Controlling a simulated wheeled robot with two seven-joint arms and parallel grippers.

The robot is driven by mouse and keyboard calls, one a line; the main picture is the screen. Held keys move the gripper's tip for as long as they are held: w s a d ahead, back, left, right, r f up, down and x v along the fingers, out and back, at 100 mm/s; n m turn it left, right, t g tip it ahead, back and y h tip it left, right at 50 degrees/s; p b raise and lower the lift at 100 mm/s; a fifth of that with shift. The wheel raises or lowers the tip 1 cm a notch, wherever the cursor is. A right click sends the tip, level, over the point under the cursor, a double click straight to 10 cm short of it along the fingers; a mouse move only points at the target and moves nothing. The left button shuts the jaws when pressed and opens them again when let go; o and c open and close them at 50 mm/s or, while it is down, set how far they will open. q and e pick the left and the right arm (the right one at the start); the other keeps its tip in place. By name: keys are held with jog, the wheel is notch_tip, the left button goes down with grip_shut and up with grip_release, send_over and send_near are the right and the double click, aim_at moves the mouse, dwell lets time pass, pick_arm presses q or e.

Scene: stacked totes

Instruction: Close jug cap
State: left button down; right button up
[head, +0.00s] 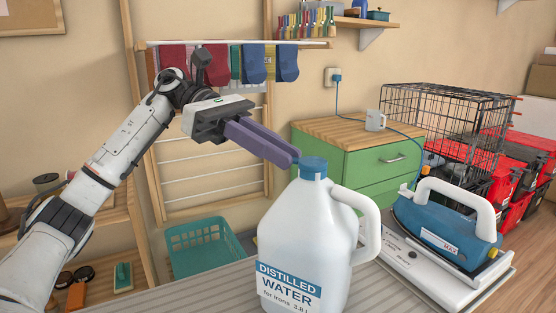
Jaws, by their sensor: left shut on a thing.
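The white plastic water jug (290,225) stands upright on the ironing surface, with a "Distilled Water" label and its handle to the right. Its blue cap (314,168) sits on top of the neck. Whether the cap is fully seated cannot be told. My left gripper (293,158) reaches in from the upper left, its purple fingers close together at the left edge of the cap. It is shut on the cap, though the exact contact is partly hidden. My right gripper is not in view.
A blue iron (449,228) rests on a white base right of the jug. Behind stand a green drawer cabinet (342,163) with a mug (375,120), and a black wire crate (440,105). A teal basket (205,250) is low on the left. A drying rack hangs behind my arm.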

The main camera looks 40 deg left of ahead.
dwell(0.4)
pick_arm(q)
jog(key=c, duration=1.7)
grip_release()
jog(key=p+v, duration=0.2)
jog(key=v, duration=0.8)
jog(key=shift+a, duration=0.1)
